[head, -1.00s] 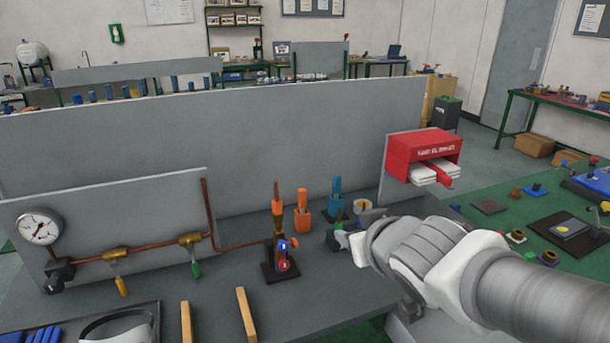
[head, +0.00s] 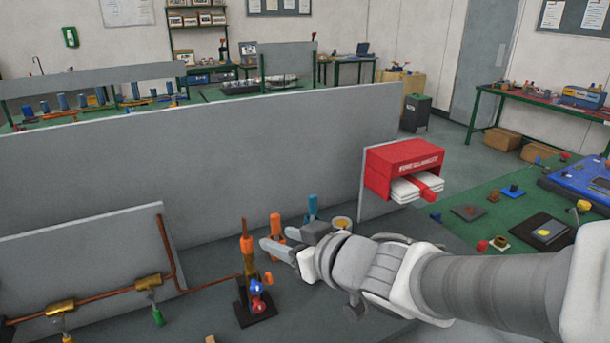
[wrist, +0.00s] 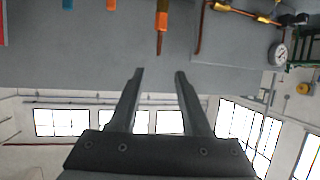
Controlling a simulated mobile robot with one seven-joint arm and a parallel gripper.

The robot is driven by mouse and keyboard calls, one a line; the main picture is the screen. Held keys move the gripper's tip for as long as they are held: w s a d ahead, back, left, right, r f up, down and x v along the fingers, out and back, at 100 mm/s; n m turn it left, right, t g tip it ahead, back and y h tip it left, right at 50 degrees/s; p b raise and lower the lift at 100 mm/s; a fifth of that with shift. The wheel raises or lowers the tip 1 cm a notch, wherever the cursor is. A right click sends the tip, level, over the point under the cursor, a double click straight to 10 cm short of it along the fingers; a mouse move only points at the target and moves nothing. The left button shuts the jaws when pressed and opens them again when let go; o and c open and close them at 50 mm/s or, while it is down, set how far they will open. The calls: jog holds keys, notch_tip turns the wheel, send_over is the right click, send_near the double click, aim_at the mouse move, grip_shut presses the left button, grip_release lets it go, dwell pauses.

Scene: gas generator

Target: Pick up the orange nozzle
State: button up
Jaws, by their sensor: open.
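An upright orange nozzle (head: 277,226) stands on the grey bench, its lower part hidden behind my gripper. Beside it to the left, another orange piece (head: 247,243) sits on an upright copper-coloured tube above a dark base with blue and red knobs. I cannot tell for sure which is the task's nozzle. My gripper (head: 268,247) is open and points left near both. In the wrist view, which looks upside down, my gripper (wrist: 159,74) has nothing between its fingers. The orange piece on the tube (wrist: 162,20) and the other orange nozzle (wrist: 112,4) show at the top edge.
A blue nozzle (head: 312,208) and a small round cup (head: 342,222) stand behind my gripper. A grey panel (head: 200,160) backs the bench. Copper piping with brass valves (head: 150,282) lies left.

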aim_at(246, 226)
jog(key=b+x, duration=0.1)
jog(key=x, duration=1.5)
jog(key=shift+w+a+f+b, duration=0.1)
jog(key=shift+f+b, duration=0.2)
jog(key=shift+b, duration=0.05)
grip_shut()
